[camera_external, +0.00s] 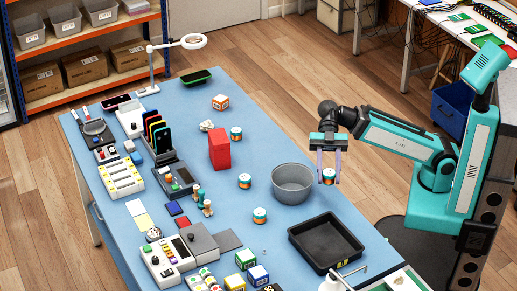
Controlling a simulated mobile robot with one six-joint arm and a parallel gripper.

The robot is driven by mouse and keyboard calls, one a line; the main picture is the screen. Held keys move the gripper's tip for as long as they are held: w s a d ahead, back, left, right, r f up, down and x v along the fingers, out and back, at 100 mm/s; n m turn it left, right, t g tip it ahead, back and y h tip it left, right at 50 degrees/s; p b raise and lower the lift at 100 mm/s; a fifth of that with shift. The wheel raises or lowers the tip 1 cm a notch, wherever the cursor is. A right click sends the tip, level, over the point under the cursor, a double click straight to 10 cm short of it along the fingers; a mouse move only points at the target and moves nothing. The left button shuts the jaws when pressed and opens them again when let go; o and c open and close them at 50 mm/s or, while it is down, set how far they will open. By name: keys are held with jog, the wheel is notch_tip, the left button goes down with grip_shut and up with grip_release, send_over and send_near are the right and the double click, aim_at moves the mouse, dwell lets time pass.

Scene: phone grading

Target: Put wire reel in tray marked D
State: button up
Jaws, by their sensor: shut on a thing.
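My gripper (328,178) is shut on a small wire reel (328,173) with a white, orange and teal side. The reel is held between the two fingers, just right of the grey round tub (292,194), near the table's right edge. How high it is above the table is hard to tell. A black rectangular tray (303,252) lies on the table, nearer the camera than the gripper. It has a small yellow label on its front right side, too small to read. The tray looks empty. Similar reels stand at the table's middle (245,181), (260,215), (236,133).
A red block (219,149) stands mid-table. Several coloured cubes (258,275) sit near the front beside the tray. Devices and phone racks (161,137) fill the left side. A lamp (193,41) stands at the back left. Blue tabletop is clear between the reels.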

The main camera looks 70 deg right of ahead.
jog(key=s+a+f+n+g+b, duration=0.1)
jog(key=s+a+f+b, duration=0.1)
jog(key=s+b, duration=0.2)
jog(key=s+a+f+n+g+h+b, duration=0.1)
jog(key=s+a+f+g+b, duration=0.1)
jog(key=s, duration=0.3)
jog(key=s+a+f+n+g+b, duration=0.1)
jog(key=s+a+f+n+b, duration=0.1)
jog(key=s+f+b, duration=0.2)
jog(key=shift+s+f+h+b, duration=0.1)
jog(key=shift+s+h+b, duration=0.3)
jog(key=shift+s+b, duration=0.45)
jog(key=shift+w+a+r+p, duration=0.2)
jog(key=shift+w+a+p, duration=0.2)
jog(key=shift+p, duration=0.65)
jog(key=shift+w+a+p, duration=0.2)
jog(key=shift+a+p, duration=0.2)
jog(key=shift+p, duration=0.3)
jog(key=w+a+p, duration=0.1)
jog(key=p, duration=0.2)
jog(key=a+p, duration=0.1)
jog(key=p, duration=0.3)
jog(key=shift+w+a+f, duration=0.2)
jog(key=shift+w+a, duration=0.15)
jog(key=shift+w, duration=0.05)
jog(key=shift+w+a+p, duration=0.1)
jog(key=shift+p, duration=0.25)
jog(key=shift+w+a+p, duration=0.1)
jog(key=shift+a+p, duration=0.05)
jog(key=shift+p, duration=0.5)
